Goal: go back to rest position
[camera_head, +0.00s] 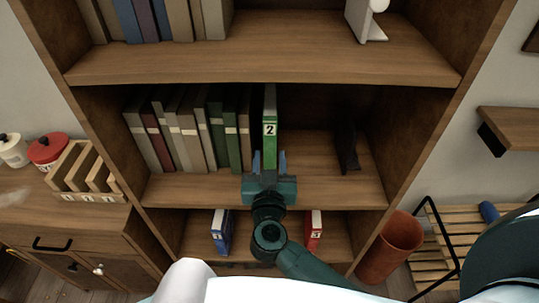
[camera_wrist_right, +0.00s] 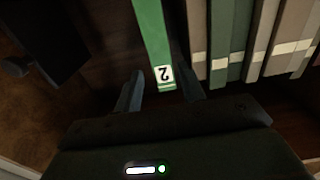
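The green book marked 2 (camera_head: 270,125) stands upright on the middle shelf, at the right end of a row of books. My right gripper (camera_head: 269,160) is at the front of this shelf, with a finger on each side of the book's lower spine. In the right wrist view the green book (camera_wrist_right: 152,40) shows between the fingers, with gaps beside it, so the gripper is open. Whether the fingertips reach past the spine is hard to tell. My left gripper is not in view.
A dark bookend (camera_head: 347,148) stands right of the green book, with bare shelf between. Blue (camera_head: 221,232) and red (camera_head: 314,230) books stand on the lower shelf. A cabinet (camera_head: 75,225) is at left; a reddish bin (camera_head: 392,245) and slatted rack (camera_head: 470,235) are at right.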

